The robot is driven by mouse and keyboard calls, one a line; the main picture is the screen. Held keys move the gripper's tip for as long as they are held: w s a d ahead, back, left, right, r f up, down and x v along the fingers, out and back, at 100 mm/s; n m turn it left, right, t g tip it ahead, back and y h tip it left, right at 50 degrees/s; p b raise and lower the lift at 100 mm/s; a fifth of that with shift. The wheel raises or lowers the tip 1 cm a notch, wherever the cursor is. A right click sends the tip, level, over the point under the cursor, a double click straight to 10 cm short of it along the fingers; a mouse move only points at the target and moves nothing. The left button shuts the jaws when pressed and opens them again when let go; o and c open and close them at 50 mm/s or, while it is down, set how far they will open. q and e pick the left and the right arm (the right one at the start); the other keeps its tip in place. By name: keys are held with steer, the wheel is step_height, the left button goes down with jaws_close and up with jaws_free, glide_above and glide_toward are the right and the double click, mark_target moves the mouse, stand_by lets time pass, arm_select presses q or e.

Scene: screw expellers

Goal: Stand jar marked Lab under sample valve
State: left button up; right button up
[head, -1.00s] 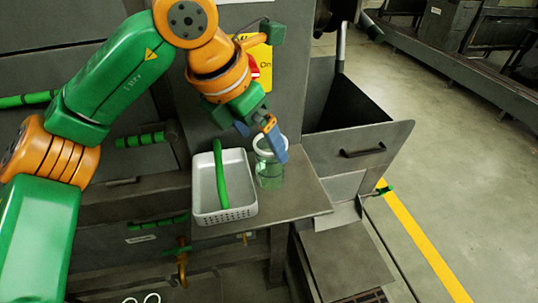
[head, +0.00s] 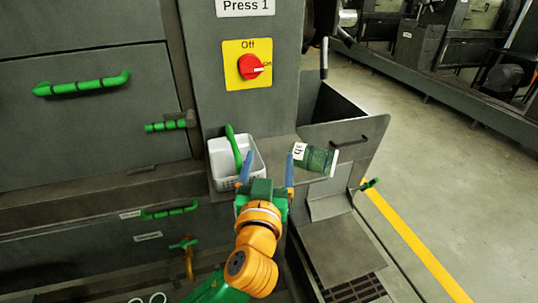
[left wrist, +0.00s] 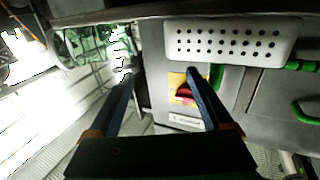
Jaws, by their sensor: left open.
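The green glass jar (head: 319,160) is tipped on its side at the right end of the small shelf, its white label partly showing "ab". I cannot tell whether it rests on the shelf or hangs past its edge. It also shows at the upper left of the left wrist view (left wrist: 92,44). My left gripper (head: 267,170) is open and empty, its fingers pointing toward the shelf, left of the jar. Its fingers also show in the left wrist view (left wrist: 161,74). A brass valve with a green handle (head: 186,246) is low on the machine front; I cannot tell whether it is the sample valve.
A white perforated basket (head: 220,160) with a green handle stands on the shelf (head: 284,146), left of the jar. A yellow panel with a red switch (head: 249,66) is above. An open grey bin (head: 345,135) is at the right. A yellow line (head: 410,240) crosses the floor.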

arm_select(q)
steer(key=w, duration=0.2)
steer(key=w+p, duration=0.1)
steer(key=w, duration=0.1)
steer(key=w+p, duration=0.1)
steer(key=w, duration=0.2)
steer(key=shift+d, duration=0.35)
steer(key=shift+w+d+f, duration=0.1)
steer(key=shift+w+f, duration=0.1)
steer(key=shift+w, duration=0.2)
jaws_close()
steer(key=c, duration=1.3)
jaws_free()
steer(key=o, duration=1.3)
